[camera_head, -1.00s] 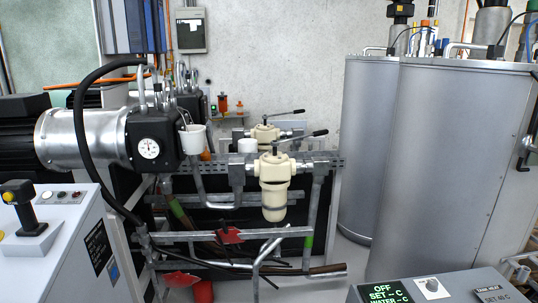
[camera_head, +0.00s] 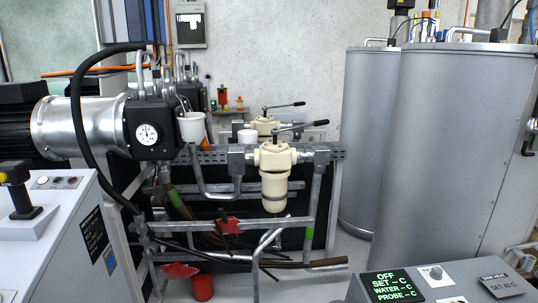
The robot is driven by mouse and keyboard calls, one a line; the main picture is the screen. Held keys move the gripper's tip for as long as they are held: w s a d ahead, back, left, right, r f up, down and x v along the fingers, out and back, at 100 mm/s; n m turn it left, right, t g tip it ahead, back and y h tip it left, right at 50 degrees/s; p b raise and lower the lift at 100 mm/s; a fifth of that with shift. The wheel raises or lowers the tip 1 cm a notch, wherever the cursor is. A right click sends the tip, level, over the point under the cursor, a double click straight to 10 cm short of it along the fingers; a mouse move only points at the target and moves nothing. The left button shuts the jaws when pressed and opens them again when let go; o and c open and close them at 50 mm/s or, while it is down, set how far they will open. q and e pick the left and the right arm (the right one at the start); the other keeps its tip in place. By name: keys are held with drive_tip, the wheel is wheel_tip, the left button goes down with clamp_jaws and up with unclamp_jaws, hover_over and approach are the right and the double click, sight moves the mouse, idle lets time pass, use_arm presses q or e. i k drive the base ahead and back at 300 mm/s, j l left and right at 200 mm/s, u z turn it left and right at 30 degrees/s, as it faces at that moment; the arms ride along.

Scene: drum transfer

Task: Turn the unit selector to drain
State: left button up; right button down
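No label marked drain or unit selector is legible. A cream filter unit (camera_head: 273,175) is mounted on the pipe frame, with a black-handled lever (camera_head: 310,124) on its top pointing right and slightly up. A second cream unit (camera_head: 264,126) with a similar lever (camera_head: 290,104), also pointing right, stands behind it. Neither of my grippers is in view.
A grey console with a black joystick (camera_head: 22,193) stands at the left. A pump with a gauge (camera_head: 147,134) and black hose is behind it. Large grey tanks (camera_head: 455,150) fill the right. A red cup (camera_head: 202,288) is low under the frame. Bare floor shows right of the frame.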

sight(436, 272)
drive_tip(key=z, duration=1.25)
drive_tip(key=i+l, duration=0.65)
drive_tip(key=l, duration=0.25)
